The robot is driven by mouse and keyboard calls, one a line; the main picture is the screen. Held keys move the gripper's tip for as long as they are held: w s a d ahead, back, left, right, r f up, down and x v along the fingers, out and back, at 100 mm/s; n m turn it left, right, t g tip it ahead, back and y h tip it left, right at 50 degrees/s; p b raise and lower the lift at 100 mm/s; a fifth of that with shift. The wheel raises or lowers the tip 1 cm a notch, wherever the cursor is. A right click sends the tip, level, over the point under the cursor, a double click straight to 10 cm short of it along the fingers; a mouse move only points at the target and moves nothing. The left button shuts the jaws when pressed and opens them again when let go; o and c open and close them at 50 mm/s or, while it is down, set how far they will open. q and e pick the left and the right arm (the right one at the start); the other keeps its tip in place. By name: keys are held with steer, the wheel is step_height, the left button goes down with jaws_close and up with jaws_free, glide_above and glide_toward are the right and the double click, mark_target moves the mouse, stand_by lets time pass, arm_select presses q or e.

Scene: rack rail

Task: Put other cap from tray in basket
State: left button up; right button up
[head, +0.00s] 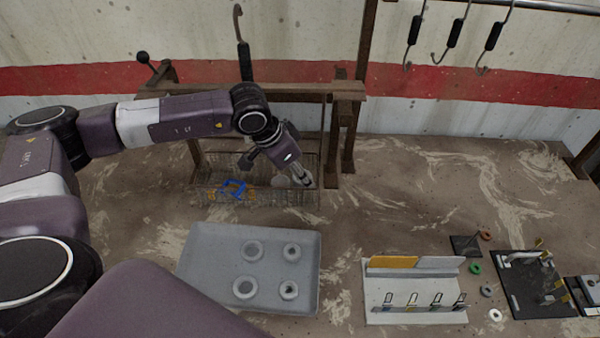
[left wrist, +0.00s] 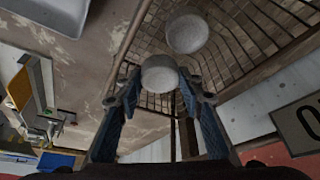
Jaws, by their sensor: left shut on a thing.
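My left gripper (head: 306,181) is over the right end of the wire basket (head: 225,198) in the head view. In the left wrist view the left gripper (left wrist: 158,92) is shut on a round whitish cap (left wrist: 160,73) held between its fingertips, with the basket wires (left wrist: 240,60) behind it. Another whitish cap (left wrist: 187,33) lies in the basket, beyond the held one. The grey tray (head: 208,265) stands in front of the basket and bears several pale ring-shaped pieces (head: 246,287). My right gripper is not in view.
Blue and orange pieces (head: 235,187) lie in the basket's left part. To the right are a white rack with small hooks (head: 415,300), loose rings (head: 474,268) and a black stand (head: 535,290). The table's back right is clear.

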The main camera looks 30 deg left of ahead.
arm_select(q)
steer(key=shift+f+b, duration=0.45)
steer(key=shift+b, duration=0.05)
steer(key=o, duration=1.2)
steer(key=shift+c, duration=0.2)
steer(key=shift+r, duration=0.1)
steer(key=shift+r+p, duration=0.5)
steer(key=shift+p, duration=0.2)
steer(key=shift+r+p, duration=0.35)
steer(key=shift+p, duration=0.1)
steer(key=shift+s+a+r+b, duration=0.25)
steer(key=shift+s+r+b, duration=0.05)
steer(key=shift+r+b, duration=0.35)
steer(key=b+v, duration=0.2)
steer(key=v, duration=0.8)
steer(key=shift+s+f, duration=0.1)
